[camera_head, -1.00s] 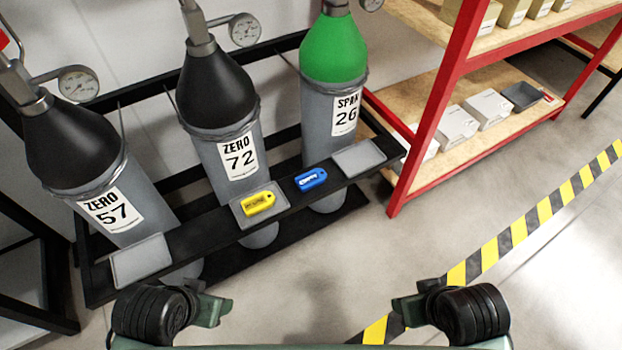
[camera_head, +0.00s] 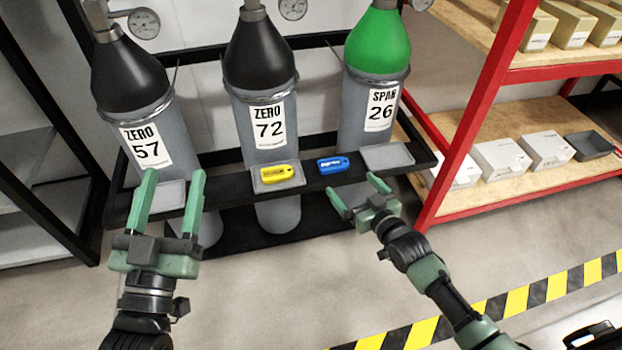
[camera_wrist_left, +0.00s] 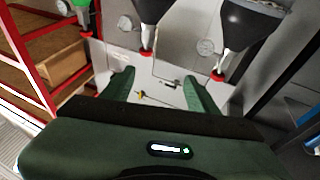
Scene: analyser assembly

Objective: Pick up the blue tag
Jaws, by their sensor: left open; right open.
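The blue tag (camera_head: 334,165) lies on the black front rail of the cylinder rack, between two grey trays and in front of the green-topped cylinder. My right gripper (camera_head: 359,198) is open and empty, just in front of and below the rail, a little to the right of the blue tag. My left gripper (camera_head: 172,192) is open and empty, with its fingers pointing up in front of the left grey tray. The left wrist view also shows its two spread fingers (camera_wrist_left: 155,88) with nothing between them. The blue tag is not discernible in that view.
A yellow tag (camera_head: 277,174) lies in the middle grey tray. The right grey tray (camera_head: 387,157) is empty. Cylinders marked 57 (camera_head: 143,120), 72 (camera_head: 262,110) and 26 (camera_head: 375,100) stand behind the rail. A red shelf (camera_head: 455,165) with boxes stands at right.

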